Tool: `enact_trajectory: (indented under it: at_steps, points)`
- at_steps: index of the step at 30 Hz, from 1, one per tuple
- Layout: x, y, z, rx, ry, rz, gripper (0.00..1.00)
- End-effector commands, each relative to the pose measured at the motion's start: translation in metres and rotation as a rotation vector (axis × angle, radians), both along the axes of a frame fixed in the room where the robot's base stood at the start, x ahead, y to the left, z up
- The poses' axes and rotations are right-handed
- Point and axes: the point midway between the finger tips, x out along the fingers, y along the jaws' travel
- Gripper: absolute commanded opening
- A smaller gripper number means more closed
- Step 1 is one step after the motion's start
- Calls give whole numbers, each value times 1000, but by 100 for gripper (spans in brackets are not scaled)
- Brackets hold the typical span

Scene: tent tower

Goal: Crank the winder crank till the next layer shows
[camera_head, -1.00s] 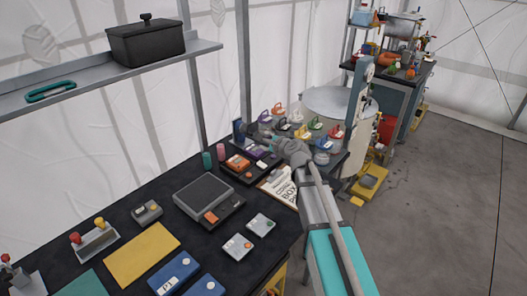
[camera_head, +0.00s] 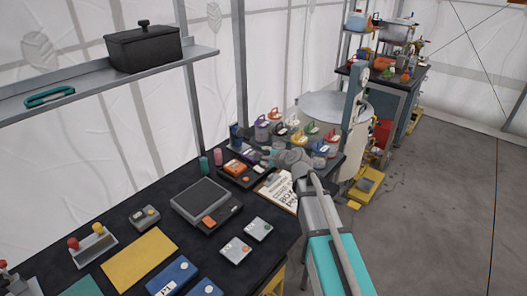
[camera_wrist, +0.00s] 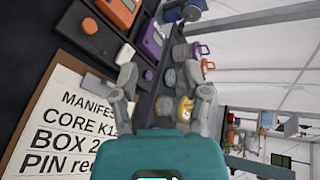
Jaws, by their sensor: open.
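I cannot pick out the winder crank with certainty in either view. A tall grey-blue post (camera_head: 352,107) with a round piece at its top stands at the table's far right end, beside a large pale disc (camera_head: 322,104). My gripper (camera_head: 270,158) is over the far part of the dark table, left of the post and near several coloured-handled pots. In the wrist view my gripper (camera_wrist: 166,88) has its fingers apart with nothing between them. A yellow-handled pot (camera_wrist: 185,109) shows beyond the right finger.
A clipboard (camera_head: 279,190) headed MANIFEST lies below my arm. Orange (camera_head: 235,167) and purple (camera_wrist: 153,45) devices lie beside it. A grey screen device (camera_head: 200,200) and small boxes cover the near table. A shelf with a black pot (camera_head: 143,45) hangs at left. Floor at right is open.

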Motion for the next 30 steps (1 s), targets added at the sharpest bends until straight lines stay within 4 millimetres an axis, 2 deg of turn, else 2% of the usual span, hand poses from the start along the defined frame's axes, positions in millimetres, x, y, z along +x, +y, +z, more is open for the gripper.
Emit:
enact_trajectory:
  at_steps: [5, 8, 15, 21, 25, 30]
  points:
    - [-45, -20, -28, -272, -2, 170, 60]
    - [-78, -40, -49, -468, 10, 308, 60]
    - [-171, -105, -92, -905, 110, 708, 60]
    - [-234, -155, -107, -1107, 228, 991, 60]
    - [-257, -173, -109, -1162, 281, 1099, 60]
    - [-267, -182, -109, -1183, 308, 1149, 60]
